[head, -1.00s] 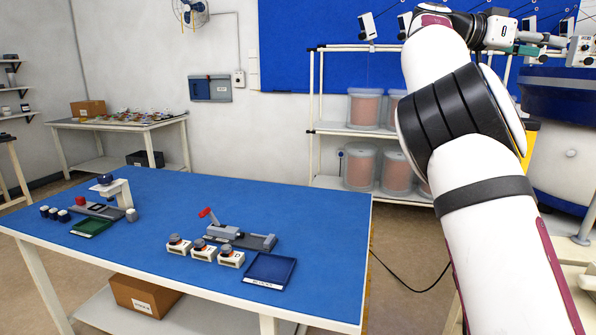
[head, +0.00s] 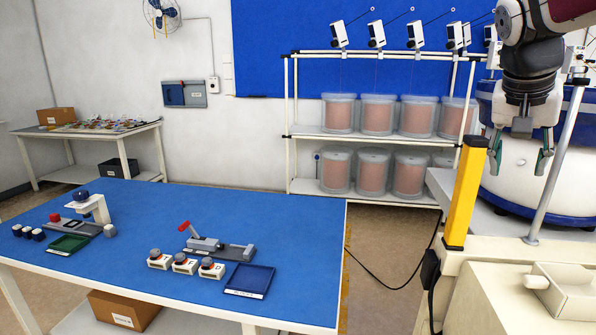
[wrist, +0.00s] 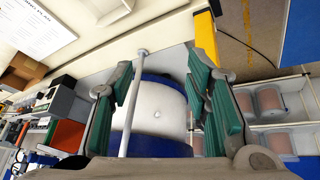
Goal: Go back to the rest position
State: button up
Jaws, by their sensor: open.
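My gripper (head: 519,155) hangs at the right of the head view, fingers pointing down and spread apart, with nothing between them. It stands in front of the blue and white bowl feeder (head: 578,185), above the cream bench. In the wrist view my gripper (wrist: 165,95) shows its two green-padded fingers wide apart. The white drum of the feeder (wrist: 158,112) and a grey post show beyond the gap. The blue-topped table (head: 150,225) is to the left, well away from my gripper.
A yellow post (head: 465,192) stands just left of my gripper. A grey post (head: 556,150) rises to its right. A cream bin (head: 568,290) sits on the bench below. A rack (head: 290,130) with several clear tubs is behind. Floor shows between table and bench.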

jog(key=s+a+f+n+y+p, duration=0.2)
jog(key=s+a+f+n, duration=0.2)
jog(key=s+a, duration=0.7)
jog(key=s+a+f+n+t+y+p, duration=0.1)
jog(key=s+a+f+n, duration=0.4)
jog(key=s+a, duration=0.6)
jog(key=shift+s+f+y+p, duration=0.5)
jog(key=shift+f+y, duration=0.05)
jog(key=shift+y, duration=0.25)
